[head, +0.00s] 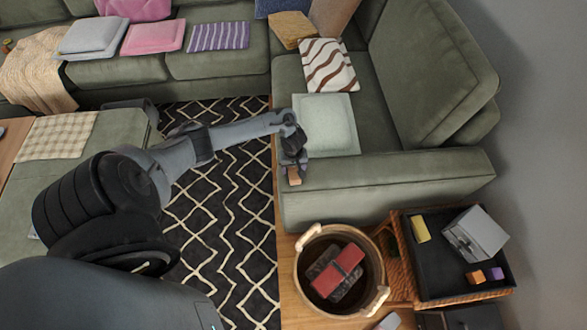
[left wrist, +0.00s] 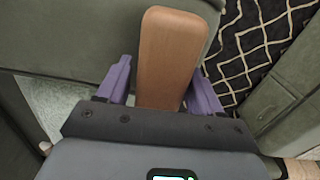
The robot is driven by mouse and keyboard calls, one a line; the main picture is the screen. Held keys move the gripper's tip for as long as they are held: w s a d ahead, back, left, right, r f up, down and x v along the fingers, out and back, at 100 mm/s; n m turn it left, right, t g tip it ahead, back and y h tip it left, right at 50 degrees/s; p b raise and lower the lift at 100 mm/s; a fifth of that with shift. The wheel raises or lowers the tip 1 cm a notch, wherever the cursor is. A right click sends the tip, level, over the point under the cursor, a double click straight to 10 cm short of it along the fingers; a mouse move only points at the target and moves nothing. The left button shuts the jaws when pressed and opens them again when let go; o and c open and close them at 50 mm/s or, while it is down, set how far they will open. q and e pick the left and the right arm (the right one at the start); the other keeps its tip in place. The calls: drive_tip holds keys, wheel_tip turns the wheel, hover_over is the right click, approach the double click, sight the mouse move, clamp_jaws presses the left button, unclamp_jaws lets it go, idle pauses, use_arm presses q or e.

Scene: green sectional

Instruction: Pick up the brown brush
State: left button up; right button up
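The brown brush (left wrist: 170,50) stands large in the left wrist view, a smooth wooden piece with a rounded far end. My left gripper (left wrist: 160,75) has its two purple fingers on either side of the brush's narrower part and looks closed on it. The near end of the brush is hidden by the gripper body. In the head view the brush (head: 294,176) shows as a small brown patch at the tip of my left gripper (head: 293,163), over the left end of the green sofa arm. My right gripper is not in view.
A basket (head: 302,278) holding red and dark items stands in front of the sofa arm (head: 400,180). A black tray (head: 440,265) with several small items is to its right. A pale green cushion (head: 328,125) lies behind the gripper. A patterned rug (head: 225,215) is at left.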

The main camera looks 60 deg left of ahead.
use_arm(q)
drive_tip(key=c, duration=0.8)
drive_tip(key=shift+r+p, duration=0.5)
drive_tip(key=shift+r, duration=0.4)
wheel_tip(320, 180, up, 2)
drive_tip(key=shift+r+p, duration=0.25)
drive_tip(key=shift+p, duration=0.35)
drive_tip(key=s+d+r+p, duration=0.5)
drive_tip(key=s+d+r, duration=0.1)
drive_tip(key=d, duration=0.4)
drive_tip(key=shift+r, duration=0.35)
drive_tip(key=shift+d, duration=0.1)
